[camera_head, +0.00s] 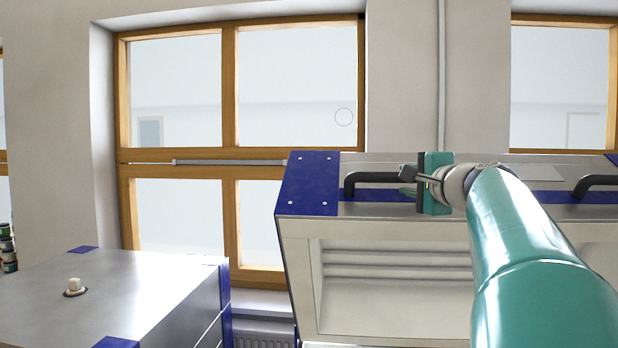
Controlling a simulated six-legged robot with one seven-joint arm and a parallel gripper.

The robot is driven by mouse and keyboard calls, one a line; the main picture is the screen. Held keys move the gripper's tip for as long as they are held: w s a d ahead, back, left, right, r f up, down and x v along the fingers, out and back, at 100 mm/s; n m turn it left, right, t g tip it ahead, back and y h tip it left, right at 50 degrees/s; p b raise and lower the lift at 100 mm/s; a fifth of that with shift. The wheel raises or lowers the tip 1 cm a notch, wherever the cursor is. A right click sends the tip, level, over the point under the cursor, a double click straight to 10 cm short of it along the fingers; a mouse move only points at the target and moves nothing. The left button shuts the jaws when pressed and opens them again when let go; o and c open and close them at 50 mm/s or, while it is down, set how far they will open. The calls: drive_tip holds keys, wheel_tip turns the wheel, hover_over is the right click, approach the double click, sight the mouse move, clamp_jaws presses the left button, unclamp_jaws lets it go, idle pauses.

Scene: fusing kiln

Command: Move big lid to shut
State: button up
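The big lid (395,282) stands raised and tilted open on the right of the head view, its pale ridged inner face toward me. It has a blue corner (308,184), a black handle (372,179) on the left and another black handle (596,184) on the right. My gripper (408,181) is at the right end of the left handle, with my teal arm reaching in from the lower right. The fingertips are small and overlap the handle. I cannot tell whether they touch it or are closed around it. The kiln body below the lid is out of view.
A closed metal box (135,300) with blue corners and a small white knob (74,284) stands at lower left. Small jars (8,250) show at the left edge. Wooden-framed windows (235,130) and a radiator (264,336) are behind. A narrow gap separates box and lid.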

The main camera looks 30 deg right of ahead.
hover_over(388, 199)
drive_tip(key=shift+f, duration=0.15)
drive_tip(key=shift+c, duration=0.4)
clamp_jaws()
